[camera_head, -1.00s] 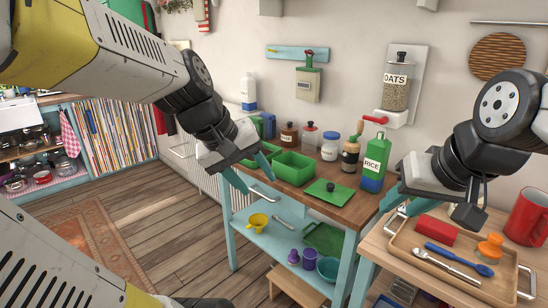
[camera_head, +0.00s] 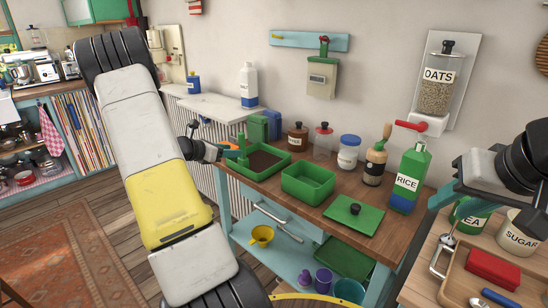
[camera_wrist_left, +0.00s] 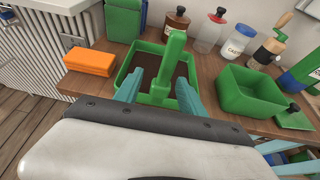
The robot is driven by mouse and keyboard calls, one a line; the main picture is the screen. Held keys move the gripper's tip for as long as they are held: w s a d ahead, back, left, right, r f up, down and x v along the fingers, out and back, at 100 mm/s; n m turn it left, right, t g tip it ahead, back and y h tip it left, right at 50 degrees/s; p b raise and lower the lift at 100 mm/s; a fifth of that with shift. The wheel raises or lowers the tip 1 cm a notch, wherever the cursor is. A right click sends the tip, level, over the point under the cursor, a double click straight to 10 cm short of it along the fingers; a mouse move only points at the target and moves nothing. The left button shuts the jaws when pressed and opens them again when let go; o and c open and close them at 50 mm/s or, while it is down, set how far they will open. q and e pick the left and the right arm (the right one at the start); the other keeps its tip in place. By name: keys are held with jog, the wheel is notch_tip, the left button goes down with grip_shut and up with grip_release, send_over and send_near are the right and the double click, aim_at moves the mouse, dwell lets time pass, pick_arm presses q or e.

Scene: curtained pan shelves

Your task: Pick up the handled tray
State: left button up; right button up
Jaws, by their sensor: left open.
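A green tray with dark brown contents (camera_head: 284,158) stands at the left end of the wooden worktop. In the left wrist view, the green tray (camera_wrist_left: 122,76) has an upright green handle (camera_wrist_left: 173,58) over its middle. My left gripper (camera_head: 238,153) is open at the tray's left side in the head view. In the wrist view its two teal fingers (camera_wrist_left: 159,92) lie apart on either side of the handle's near part; contact cannot be told. My right gripper (camera_head: 442,194) is at the right, partly hidden by its own body, above the other counter.
An orange block (camera_wrist_left: 90,62) lies left of the tray. An empty green box (camera_head: 308,181) and a green lid (camera_head: 354,218) lie to its right; jars and a rice bottle (camera_head: 408,177) stand behind. A wooden tray with metal handles (camera_head: 455,284) sits on the right counter.

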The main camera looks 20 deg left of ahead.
aim_at(244, 152)
pick_arm(q)
jog(key=x, duration=0.6)
jog(key=shift+w+d+f, duration=0.1)
jog(key=shift+d+f, duration=0.05)
jog(key=shift+d, duration=0.35)
grip_shut()
dwell(0.9)
